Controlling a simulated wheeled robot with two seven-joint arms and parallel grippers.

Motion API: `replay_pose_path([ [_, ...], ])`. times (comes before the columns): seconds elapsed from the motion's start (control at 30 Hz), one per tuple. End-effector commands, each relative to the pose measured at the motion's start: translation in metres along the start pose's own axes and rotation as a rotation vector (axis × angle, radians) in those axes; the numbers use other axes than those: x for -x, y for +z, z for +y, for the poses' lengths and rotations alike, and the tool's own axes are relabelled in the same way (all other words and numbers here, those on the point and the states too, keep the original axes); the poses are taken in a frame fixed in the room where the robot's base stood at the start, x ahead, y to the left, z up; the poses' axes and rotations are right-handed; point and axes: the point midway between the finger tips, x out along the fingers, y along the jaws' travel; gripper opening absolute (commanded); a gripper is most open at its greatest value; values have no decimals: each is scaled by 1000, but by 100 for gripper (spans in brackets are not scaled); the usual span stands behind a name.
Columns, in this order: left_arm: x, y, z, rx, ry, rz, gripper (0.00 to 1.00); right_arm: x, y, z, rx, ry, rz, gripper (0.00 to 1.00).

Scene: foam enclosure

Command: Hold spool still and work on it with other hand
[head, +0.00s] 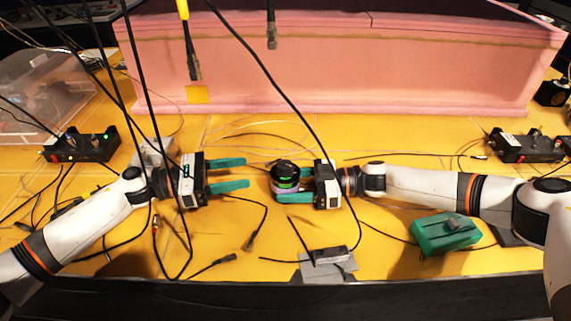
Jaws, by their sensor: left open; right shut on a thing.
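A small dark spool (285,173) with a green band and a pale purple band stands upright near the middle of the yellow table. My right gripper (290,186) comes from the right and is shut on the spool, with its green fingers around the spool's sides. My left gripper (247,173) comes from the left. It is open and empty, its two green fingers pointing right toward the spool with a short gap between them and it. The spool's right side is partly hidden by the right gripper.
A pink foam wall (330,75) stands across the back. Black cables hang over the left and middle. A green box (445,233) lies at front right, a grey device (329,256) at front centre. Black boxes (82,146) (527,147) sit at both sides, a clear bin (45,85) at back left.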

Motion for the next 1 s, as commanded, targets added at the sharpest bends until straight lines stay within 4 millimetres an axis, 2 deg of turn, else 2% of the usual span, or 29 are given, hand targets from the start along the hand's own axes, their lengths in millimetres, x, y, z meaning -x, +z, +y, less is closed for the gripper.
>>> replay_pose_path([
  [0.3,-63,-2,0,0,3,3,52,0,0,0,0,1,-1,45],
  [0.5,-94,-2,0,1,0,2,52,0,0,0,0,0,-1,45],
  [0.7,-107,-1,-1,1,-2,1,52,0,0,0,0,0,-1,45],
  [0.97,-108,-1,-1,1,-2,1,52,0,0,0,0,0,-1,45],
  [1.0,-108,-1,-1,2,-2,1,49,0,0,0,0,0,-1,45],
])
